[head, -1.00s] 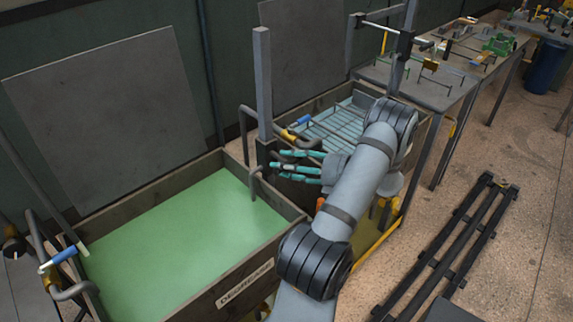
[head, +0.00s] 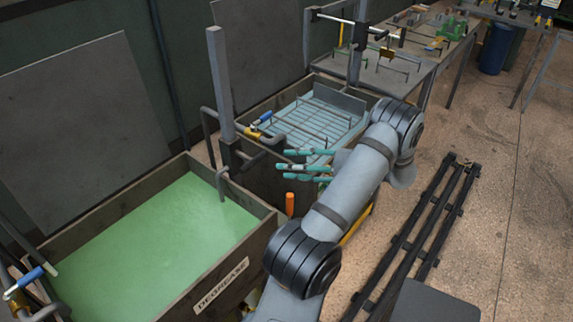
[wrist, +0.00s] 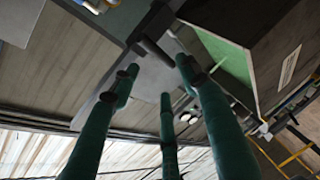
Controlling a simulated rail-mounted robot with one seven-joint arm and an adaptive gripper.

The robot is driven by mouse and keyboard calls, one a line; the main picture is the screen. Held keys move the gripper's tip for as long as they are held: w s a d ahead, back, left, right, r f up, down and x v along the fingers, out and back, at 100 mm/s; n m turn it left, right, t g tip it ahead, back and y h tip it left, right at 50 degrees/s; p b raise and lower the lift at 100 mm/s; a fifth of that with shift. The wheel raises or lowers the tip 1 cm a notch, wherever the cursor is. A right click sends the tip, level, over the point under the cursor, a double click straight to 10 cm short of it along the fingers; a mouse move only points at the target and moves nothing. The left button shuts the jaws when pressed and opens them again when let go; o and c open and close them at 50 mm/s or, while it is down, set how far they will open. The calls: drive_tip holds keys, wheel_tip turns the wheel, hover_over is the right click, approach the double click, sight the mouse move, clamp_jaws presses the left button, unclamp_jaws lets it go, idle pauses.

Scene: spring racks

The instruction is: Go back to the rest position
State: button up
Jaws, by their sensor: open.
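My gripper (head: 308,167), with teal fingers, is open and empty in the head view. Its fingers point left, in front of the post and the gap between the two tanks. In the wrist view the open teal fingers (wrist: 160,100) spread apart with nothing between them. My arm is bent, reaching up from the bottom of the head view, with the forearm beside the far tank.
The green degrease tank (head: 245,270) stands at the left. A second tank (head: 270,185) with a rack of bars lies behind my gripper. A grey post (head: 220,85) rises between them. Dark floor rails (head: 425,230) run at the right, with open floor beyond.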

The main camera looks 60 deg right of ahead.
sight(251, 160)
drive_tip(key=x, duration=1.2)
drive_tip(key=shift+d, duration=0.1)
drive_tip(key=shift+r+p, duration=0.4)
drive_tip(key=shift+r, duration=0.15)
drive_tip(key=shift+w+r, duration=0.1)
drive_tip(key=shift+r, duration=0.35)
